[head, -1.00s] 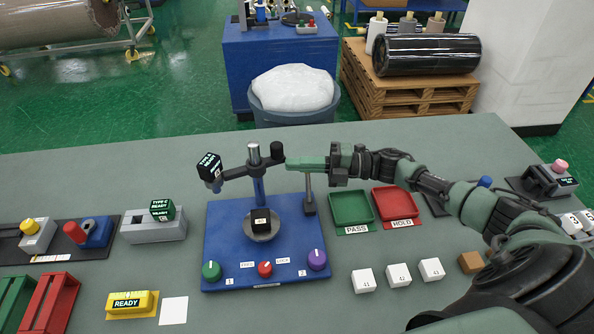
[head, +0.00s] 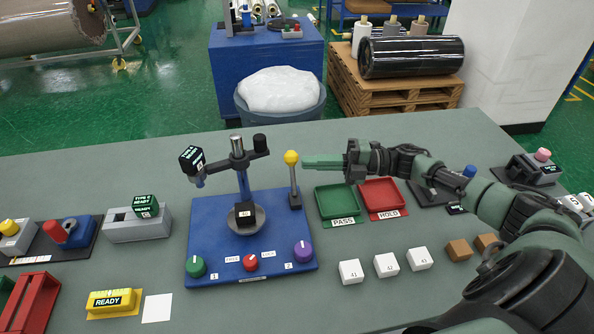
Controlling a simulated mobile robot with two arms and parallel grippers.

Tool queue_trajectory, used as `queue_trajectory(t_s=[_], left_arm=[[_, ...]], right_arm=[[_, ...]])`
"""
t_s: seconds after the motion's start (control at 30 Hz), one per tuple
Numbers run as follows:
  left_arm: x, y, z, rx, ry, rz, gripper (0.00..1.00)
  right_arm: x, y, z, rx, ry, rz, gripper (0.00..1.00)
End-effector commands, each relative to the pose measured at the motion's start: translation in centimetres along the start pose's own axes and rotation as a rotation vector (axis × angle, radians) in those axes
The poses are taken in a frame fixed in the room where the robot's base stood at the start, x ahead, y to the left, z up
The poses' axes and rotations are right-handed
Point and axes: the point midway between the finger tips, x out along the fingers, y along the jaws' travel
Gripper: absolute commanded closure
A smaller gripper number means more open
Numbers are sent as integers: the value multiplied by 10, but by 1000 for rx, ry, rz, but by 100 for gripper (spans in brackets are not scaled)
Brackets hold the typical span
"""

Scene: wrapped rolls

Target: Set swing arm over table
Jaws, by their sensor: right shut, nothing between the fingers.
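The swing arm (head: 223,163) sits on an upright post on a blue base (head: 212,231). Its dark head (head: 191,160) reads "READY" and hangs out to the left; a black knob (head: 260,144) is at its right end. A yellow ball lever (head: 291,158) stands upright at the base's right side. My right gripper (head: 306,161) is shut and empty, just right of the yellow ball. My left gripper is not in view.
Green PASS (head: 340,222) and red HOLD (head: 384,213) trays lie under my right arm. Green, red and purple knobs line the base front. Several numbered white blocks (head: 386,265) are at right front. Devices stand on the left. The bench behind the base is mostly clear.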

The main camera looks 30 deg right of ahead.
Motion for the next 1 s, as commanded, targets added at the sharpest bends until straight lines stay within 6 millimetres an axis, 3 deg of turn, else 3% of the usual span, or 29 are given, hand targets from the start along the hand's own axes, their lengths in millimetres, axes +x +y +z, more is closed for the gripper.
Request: queue_trajectory(t_s=[0.13,0.3,0.57,0.6,0.73,0.87,1.0], left_arm=[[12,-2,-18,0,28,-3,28],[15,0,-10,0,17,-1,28],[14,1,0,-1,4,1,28],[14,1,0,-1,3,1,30],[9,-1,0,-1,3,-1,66],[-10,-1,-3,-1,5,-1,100],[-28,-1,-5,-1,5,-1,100]], right_arm=[[-23,-3,4,0,1,-2,100],[-34,-1,6,1,1,0,100],[-34,0,6,1,2,1,100],[-34,0,6,1,2,1,100],[-34,6,6,0,2,1,100],[-34,25,6,0,2,1,100],[-34,43,6,1,2,0,100]])
